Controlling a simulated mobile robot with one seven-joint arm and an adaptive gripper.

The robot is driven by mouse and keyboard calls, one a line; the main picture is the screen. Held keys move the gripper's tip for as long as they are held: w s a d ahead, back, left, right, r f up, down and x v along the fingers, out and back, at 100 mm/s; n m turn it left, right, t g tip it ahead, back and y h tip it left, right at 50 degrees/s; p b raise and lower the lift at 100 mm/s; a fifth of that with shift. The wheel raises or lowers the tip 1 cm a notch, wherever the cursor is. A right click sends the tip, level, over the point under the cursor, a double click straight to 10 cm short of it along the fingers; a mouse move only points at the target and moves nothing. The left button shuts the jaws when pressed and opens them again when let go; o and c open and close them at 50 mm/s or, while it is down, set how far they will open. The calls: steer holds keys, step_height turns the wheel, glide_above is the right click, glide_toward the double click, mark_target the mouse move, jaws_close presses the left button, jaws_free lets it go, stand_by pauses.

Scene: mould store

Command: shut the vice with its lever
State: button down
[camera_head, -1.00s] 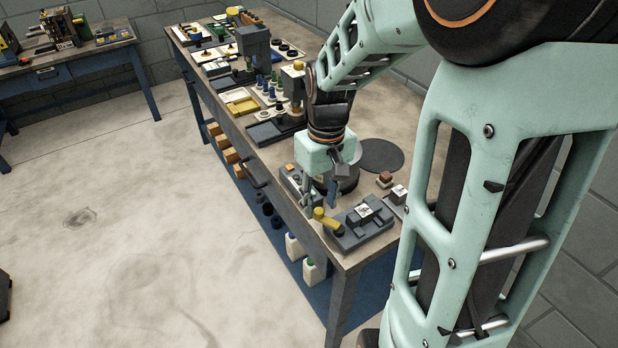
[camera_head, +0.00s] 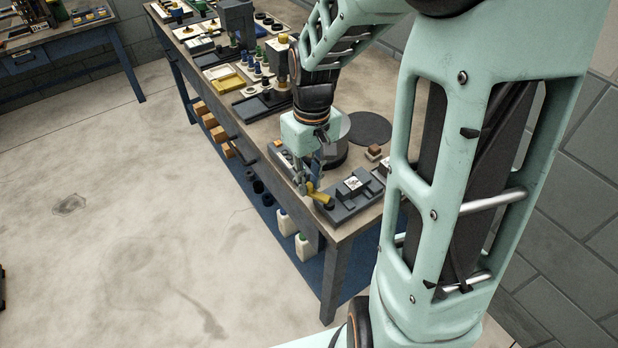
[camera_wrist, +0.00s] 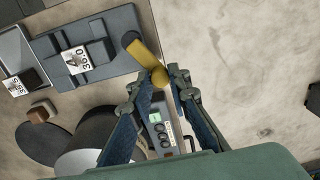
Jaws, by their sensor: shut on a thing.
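The vice (camera_head: 368,199) is a dark grey block with a white label, near the front corner of the bench. It also shows in the wrist view (camera_wrist: 112,64), upper left. Its yellow lever (camera_head: 320,196) sticks out from the vice's left side in the head view. In the wrist view the lever (camera_wrist: 146,58) runs from the vice down to between my fingertips. My gripper (camera_head: 308,186) is shut on the lever's outer end, which the fingers (camera_wrist: 160,78) partly hide.
A second labelled grey block (camera_wrist: 12,50) stands beside the vice. A dark round disc (camera_head: 369,128), a small brown-topped block (camera_head: 374,152) and a control box with buttons (camera_wrist: 162,130) are close by. Open floor (camera_head: 150,230) lies left of the bench.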

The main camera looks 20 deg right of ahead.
mark_target(309, 186)
steer(key=shift+s+a+n, duration=0.25)
steer(key=shift+n, duration=0.55)
steer(key=c, duration=1.8)
jaws_free()
steer(key=shift+r, duration=0.1)
steer(key=r, duration=1.1)
steer(key=shift+w+d+r, duration=0.1)
steer(key=shift+d+r, duration=0.1)
steer(key=shift+r, duration=0.2)
